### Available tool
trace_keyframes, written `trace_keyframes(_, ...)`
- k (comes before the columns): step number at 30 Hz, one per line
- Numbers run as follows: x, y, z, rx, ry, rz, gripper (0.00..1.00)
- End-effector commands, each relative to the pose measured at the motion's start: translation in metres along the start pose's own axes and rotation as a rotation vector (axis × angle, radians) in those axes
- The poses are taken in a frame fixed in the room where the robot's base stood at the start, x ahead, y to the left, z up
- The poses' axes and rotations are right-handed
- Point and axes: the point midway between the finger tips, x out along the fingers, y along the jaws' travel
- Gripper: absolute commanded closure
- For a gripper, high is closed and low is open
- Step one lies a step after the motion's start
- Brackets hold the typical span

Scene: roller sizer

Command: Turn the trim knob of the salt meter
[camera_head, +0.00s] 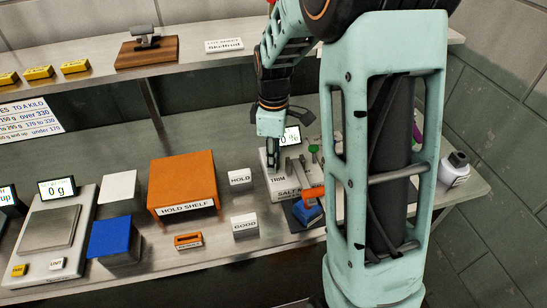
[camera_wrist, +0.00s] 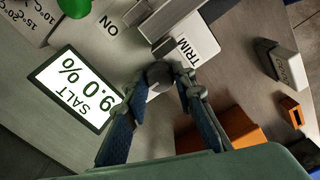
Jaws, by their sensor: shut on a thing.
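The salt meter (camera_head: 278,187) is a light grey box on the bench right of centre in the head view, partly hidden by my arm. Its display (camera_wrist: 75,88) reads SALT 9.0 % in the wrist view. The trim knob (camera_wrist: 159,72) is a small dark grey knob beside the white TRIM label (camera_wrist: 191,42). My gripper (camera_wrist: 163,84) points down at the meter, with one finger on each side of the knob, shut on it. In the head view my gripper (camera_head: 272,158) hides the knob.
A green button (camera_wrist: 74,7) lies near the ON mark. The orange hold shelf (camera_head: 183,178), HOLD block (camera_head: 240,177) and GOOD block (camera_head: 245,223) stand left of the meter. A scale (camera_head: 48,240) is far left. A white bottle (camera_head: 456,168) stands right of my arm.

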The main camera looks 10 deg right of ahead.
Motion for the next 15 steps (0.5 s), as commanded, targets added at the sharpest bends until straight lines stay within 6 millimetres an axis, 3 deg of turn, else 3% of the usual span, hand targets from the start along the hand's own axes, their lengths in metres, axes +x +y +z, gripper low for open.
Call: trace_keyframes(15,-0.0003,0.0002,0.0002,0.419,-0.001,0.0,1.0)
